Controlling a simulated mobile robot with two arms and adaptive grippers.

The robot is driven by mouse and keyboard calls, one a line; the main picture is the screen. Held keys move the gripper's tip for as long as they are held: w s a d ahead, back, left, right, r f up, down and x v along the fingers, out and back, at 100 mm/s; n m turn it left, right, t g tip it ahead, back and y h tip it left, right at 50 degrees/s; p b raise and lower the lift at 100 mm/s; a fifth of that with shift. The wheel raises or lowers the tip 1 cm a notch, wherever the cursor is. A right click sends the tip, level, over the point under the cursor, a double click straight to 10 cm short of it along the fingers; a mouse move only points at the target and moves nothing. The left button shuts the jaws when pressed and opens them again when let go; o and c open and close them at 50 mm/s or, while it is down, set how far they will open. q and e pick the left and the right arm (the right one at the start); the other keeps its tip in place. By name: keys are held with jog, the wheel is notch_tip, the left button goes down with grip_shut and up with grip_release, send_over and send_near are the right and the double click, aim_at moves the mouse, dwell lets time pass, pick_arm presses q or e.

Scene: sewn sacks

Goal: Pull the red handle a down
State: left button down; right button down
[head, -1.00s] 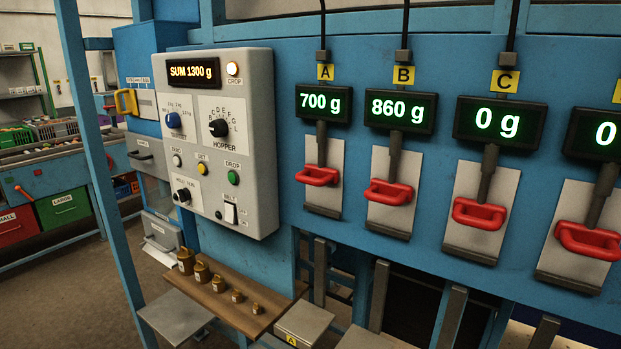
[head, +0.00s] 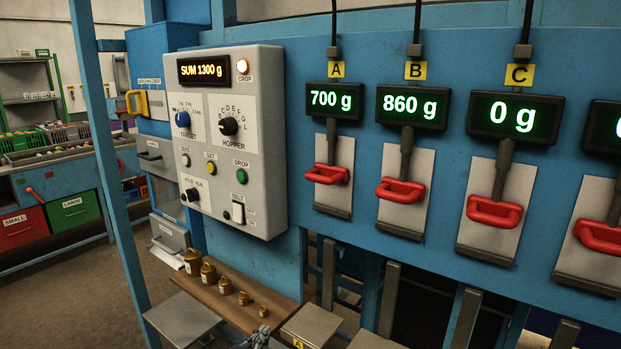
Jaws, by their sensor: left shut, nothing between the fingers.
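The red handle a (head: 326,174) is the leftmost of a row of red handles. It hangs from a dark lever on a pale plate, below the yellow A label (head: 337,69) and a display (head: 334,101) reading 700 g. My left gripper (head: 259,337) just shows at the bottom edge, in front of the wooden shelf. It is shut and empty, well below handle a and to its left, apart from it. Most of it is cut off by the frame. My right gripper is out of view.
Red handles b (head: 400,189) and c (head: 494,211) hang to the right under displays reading 860 g and 0 g. A grey control panel (head: 262,109) juts out left of handle a, showing SUM 1300 g. Brass weights (head: 208,271) stand on a wooden shelf (head: 232,304) below.

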pick_arm(q)
jog(key=w+d+r+m+t+h, duration=0.1)
jog(key=d+r+t+h, duration=0.1)
jog(key=r, duration=1)
jog(key=w+d+r+t+h, duration=0.1)
jog(key=d+r+t+h, duration=0.1)
jog(key=r, duration=1)
jog(key=s+d+r+m+h, duration=0.1)
jog(key=s+r+h, duration=0.1)
jog(key=r, duration=0.7)
jog(key=s+d+r+m+t+h+b, duration=0.1)
jog(key=s+r, duration=0.3)
jog(key=r, duration=0.5)
jog(key=shift+d+m+h, duration=0.5)
jog(key=shift+m+h, duration=0.2)
jog(key=shift+h, duration=0.1)
jog(key=shift+r, duration=0.1)
jog(key=p+x, duration=0.3)
jog(key=x, duration=0.6)
jog(key=f, duration=0.2)
jog(key=w+f, duration=0.1)
jog(key=shift+w+d+f, duration=0.15)
jog(key=shift+d+f, duration=0.05)
jog(key=shift+d, duration=0.1)
jog(key=shift+f, duration=0.1)
